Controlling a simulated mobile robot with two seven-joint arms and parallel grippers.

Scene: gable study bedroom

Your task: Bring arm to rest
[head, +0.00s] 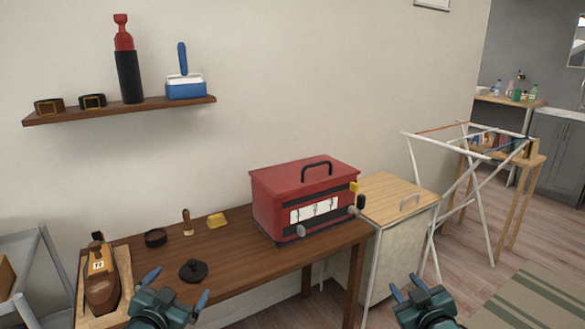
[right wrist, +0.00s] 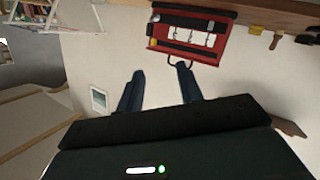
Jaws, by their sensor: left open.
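My left gripper (head: 178,286) is low in the head view, in front of the wooden desk (head: 232,248). Its blue fingers are spread and nothing is between them. A black lid-like disc (head: 194,270) appears just beyond its fingertips; I cannot tell the gap in depth. My right gripper (head: 407,284) is at the bottom right, in front of the cabinet (head: 400,243), with its fingers apart. In the right wrist view its two dark blue fingers (right wrist: 158,88) are apart with nothing held between them.
A red metal box (head: 300,200) stands on the desk's right end; it also shows in the right wrist view (right wrist: 190,38). A wooden tray (head: 122,266) is at the desk's left end. A wall shelf (head: 120,111) holds several items. A white drying rack (head: 410,160) stands at right.

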